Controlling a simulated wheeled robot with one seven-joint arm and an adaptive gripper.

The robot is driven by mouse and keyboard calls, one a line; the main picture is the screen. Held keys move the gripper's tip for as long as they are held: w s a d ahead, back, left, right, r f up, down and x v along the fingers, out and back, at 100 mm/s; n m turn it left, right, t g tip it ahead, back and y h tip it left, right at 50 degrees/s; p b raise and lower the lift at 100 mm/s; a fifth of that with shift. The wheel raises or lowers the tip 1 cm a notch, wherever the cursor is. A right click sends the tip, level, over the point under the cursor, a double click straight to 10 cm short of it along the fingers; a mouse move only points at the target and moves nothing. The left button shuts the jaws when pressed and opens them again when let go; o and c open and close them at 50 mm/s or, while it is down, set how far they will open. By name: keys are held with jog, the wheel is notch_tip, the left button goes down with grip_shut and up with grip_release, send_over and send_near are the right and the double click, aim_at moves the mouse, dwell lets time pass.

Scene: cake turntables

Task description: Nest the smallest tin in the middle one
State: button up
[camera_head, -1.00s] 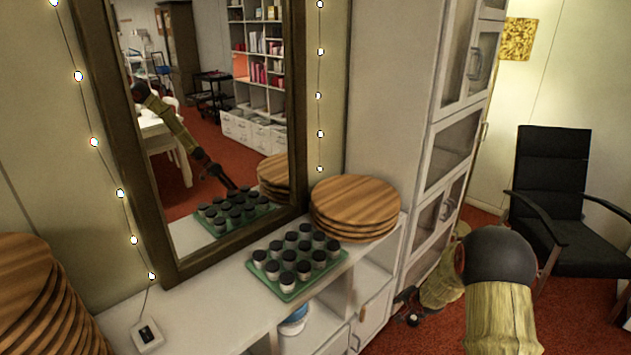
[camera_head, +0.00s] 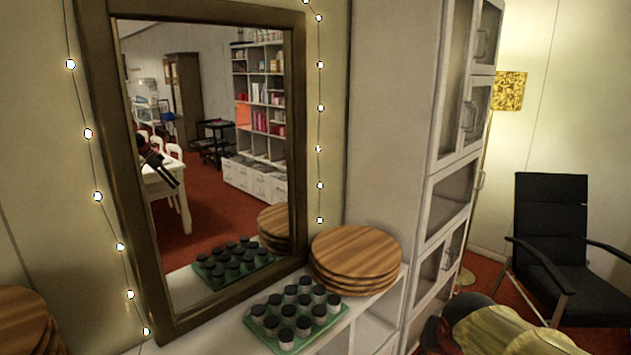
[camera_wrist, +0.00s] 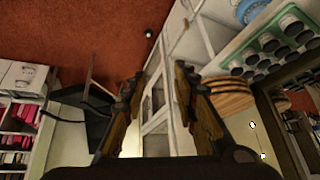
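No tin can be made out for certain in either view. A round blue-and-white thing (camera_wrist: 252,10) shows at the top edge of the wrist view, cut off by the frame; I cannot tell what it is. My gripper (camera_wrist: 158,78) shows in the wrist view with its two fingers apart and nothing between them. It hangs in the air, with the cabinet front behind it. In the head view only part of my arm (camera_head: 515,332) shows at the bottom right, and the gripper is out of sight.
A green tray (camera_head: 322,328) of dark-lidded jars and stacked round wooden boards (camera_head: 356,252) stand on the white shelf unit below a mirror (camera_head: 180,315). More boards (camera_head: 25,325) are at the left. A tall white cabinet (camera_head: 395,120) and black armchair (camera_head: 552,215) stand at the right.

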jog(key=s+a+r+n+y, duration=0.1)
jog(key=s+a+r+n, duration=0.1)
jog(key=s, duration=0.8)
jog(key=s+a+r+n+y, duration=0.1)
jog(key=s+a, duration=0.3)
jog(key=s, duration=0.6)
jog(key=shift+a+r+n+g+p, duration=0.25)
jog(key=shift+r+n+g+p, duration=0.15)
jog(key=shift+n, duration=0.3)
